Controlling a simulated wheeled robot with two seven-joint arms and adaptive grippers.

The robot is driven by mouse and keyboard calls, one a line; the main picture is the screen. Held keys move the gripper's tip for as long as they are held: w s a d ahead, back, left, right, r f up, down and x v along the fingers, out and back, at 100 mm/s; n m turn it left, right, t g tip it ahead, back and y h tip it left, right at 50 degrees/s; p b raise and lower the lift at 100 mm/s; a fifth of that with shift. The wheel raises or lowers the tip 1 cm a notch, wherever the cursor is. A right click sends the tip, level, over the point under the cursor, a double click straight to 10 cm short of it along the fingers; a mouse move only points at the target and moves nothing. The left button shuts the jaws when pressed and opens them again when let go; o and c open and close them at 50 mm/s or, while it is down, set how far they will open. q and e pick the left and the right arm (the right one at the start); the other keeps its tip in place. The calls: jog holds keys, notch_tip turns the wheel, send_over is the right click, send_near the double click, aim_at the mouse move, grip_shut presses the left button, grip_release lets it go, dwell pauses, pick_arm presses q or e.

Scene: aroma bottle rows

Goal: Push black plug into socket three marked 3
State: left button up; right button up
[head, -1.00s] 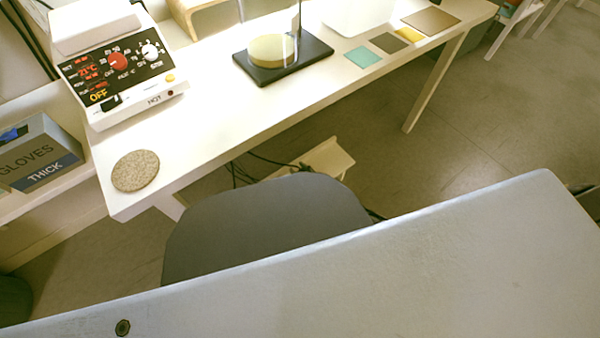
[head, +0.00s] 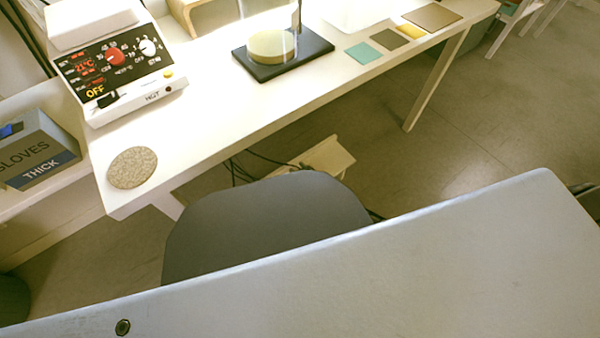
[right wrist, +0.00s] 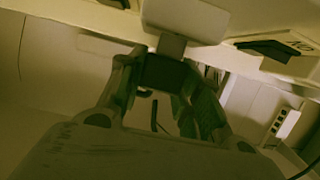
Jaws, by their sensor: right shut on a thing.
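My right gripper (right wrist: 166,78) shows in the right wrist view. Its fingers close on a dark block (right wrist: 165,72) that looks like the black plug; the picture is too dim to be certain. A pale block (right wrist: 185,18) with a short neck (right wrist: 170,47) stands just beyond the fingertips; I cannot tell if it touches. A pale strip with dark openings (right wrist: 280,125), possibly the sockets, is at the right; no number is readable. Neither gripper shows in the head view, where a large pale grey surface hides the lower part.
In the head view, a hotplate (head: 140,93) reading OFF and a cork disc (head: 132,167) sit at the left of the white table (head: 225,125). A stand (head: 312,46) is farther back. Black cables (head: 240,170) hang below. A glove box (head: 38,150) is at left.

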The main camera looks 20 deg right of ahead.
aim_at(302, 176)
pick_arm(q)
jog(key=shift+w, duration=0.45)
pick_arm(e)
jog(key=shift+f, duration=0.35)
pick_arm(q)
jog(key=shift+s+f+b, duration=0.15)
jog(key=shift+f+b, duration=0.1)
jog(key=shift+b, duration=0.15)
pick_arm(e)
jog(key=shift+f, duration=0.15)
jog(key=shift+f, duration=0.2)
jog(key=o, duration=1.1)
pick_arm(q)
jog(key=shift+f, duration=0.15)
pick_arm(e)
jog(key=shift+s, duration=0.1)
jog(key=shift+v, duration=1.45)
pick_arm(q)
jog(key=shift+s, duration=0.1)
pick_arm(e)
jog(key=shift+v, duration=4.5)
